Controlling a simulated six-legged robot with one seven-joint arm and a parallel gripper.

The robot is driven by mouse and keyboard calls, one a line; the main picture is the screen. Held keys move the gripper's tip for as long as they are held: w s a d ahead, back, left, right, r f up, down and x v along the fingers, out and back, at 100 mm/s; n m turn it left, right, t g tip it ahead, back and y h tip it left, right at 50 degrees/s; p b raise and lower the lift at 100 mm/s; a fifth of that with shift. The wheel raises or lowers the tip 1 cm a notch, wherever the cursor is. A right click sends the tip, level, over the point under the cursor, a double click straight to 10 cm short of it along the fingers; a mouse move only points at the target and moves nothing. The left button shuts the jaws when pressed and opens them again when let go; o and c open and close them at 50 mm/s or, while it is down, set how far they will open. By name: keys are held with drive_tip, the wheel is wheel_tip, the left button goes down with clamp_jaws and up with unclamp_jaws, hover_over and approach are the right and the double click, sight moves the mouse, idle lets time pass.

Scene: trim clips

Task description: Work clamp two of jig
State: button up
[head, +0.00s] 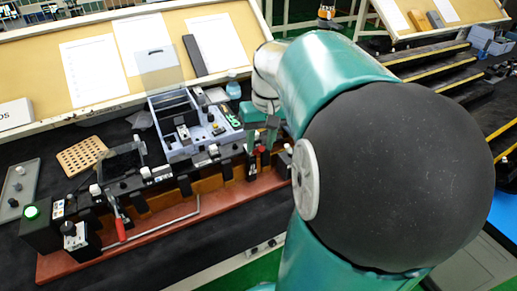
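The jig (150,234) is a long black fixture on a red-brown base, lying across the bench at lower left. One clamp with a red handle (119,229) stands at its left end, the handle pointing down toward the front. A second clamp, with a bit of red (262,150) showing, is at the right end. No label shows which is clamp two. My gripper (260,139) is at this right clamp, its teal fingers pointing down close to the red part. Whether they touch or grip it cannot be told. My arm hides part of the jig's right end.
A grey compartment tray (172,103) with small parts stands behind the jig. A perforated tan block (82,156) and a grey tray (20,185) lie to the left. A green-lit button box (36,228) sits at the left end. A sloped board with papers rises behind.

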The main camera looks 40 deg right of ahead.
drive_tip(key=shift+w+a+f, duration=0.1)
drive_tip(key=shift+a+f, duration=0.1)
drive_tip(key=shift+f, duration=1.3)
clamp_jaws()
